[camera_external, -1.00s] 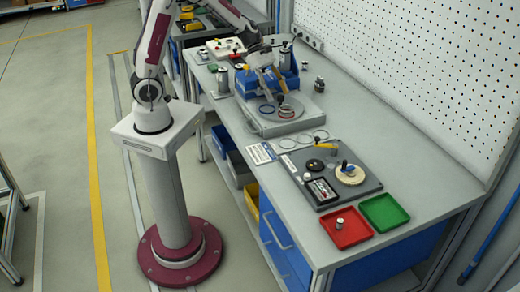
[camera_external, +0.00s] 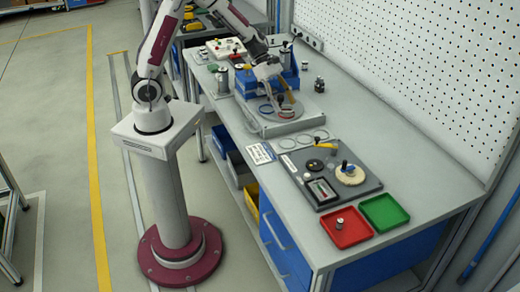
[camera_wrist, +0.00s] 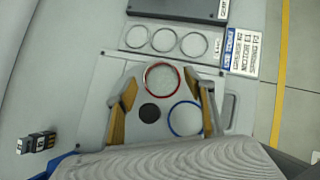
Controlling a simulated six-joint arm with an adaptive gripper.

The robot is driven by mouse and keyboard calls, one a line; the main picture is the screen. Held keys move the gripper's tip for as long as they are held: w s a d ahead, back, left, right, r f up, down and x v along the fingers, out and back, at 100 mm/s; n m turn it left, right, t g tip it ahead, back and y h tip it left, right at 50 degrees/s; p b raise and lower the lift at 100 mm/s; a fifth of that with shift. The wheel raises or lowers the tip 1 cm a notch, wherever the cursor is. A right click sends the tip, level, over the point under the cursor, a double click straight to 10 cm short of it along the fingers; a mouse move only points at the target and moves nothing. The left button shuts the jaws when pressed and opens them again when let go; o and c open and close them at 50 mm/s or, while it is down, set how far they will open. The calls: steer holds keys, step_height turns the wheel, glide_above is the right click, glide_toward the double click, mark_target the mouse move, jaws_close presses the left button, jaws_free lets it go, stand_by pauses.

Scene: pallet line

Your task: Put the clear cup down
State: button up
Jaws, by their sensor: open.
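My gripper (camera_external: 284,98) is over the light grey plate (camera_external: 272,126) on the bench; in the wrist view its two yellow-padded fingers (camera_wrist: 163,95) are spread apart with nothing seen held. A red ring (camera_wrist: 162,79), a blue ring (camera_wrist: 186,118) and a black disc (camera_wrist: 150,113) lie on or over the plate, seen between and near the fingers. I cannot make out a clear cup for certain. Three pale circles (camera_wrist: 165,40) sit in a row on a strip beyond the plate; I cannot tell whether they are rims or markings.
A dark board (camera_external: 330,190) with small parts lies nearer the camera. Red (camera_external: 345,240) and green (camera_external: 384,212) trays stand beside it. A printed card (camera_wrist: 241,52) lies by the circles. A small black-and-silver part (camera_wrist: 36,142) stands left. The bench between is clear.

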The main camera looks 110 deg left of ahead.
steer(key=shift+x, duration=0.75)
steer(key=c, duration=0.9)
steer(key=shift+c, duration=0.2)
steer(key=shift+r, duration=0.15)
step_height(320, 180, up, 10)
stand_by(0.4)
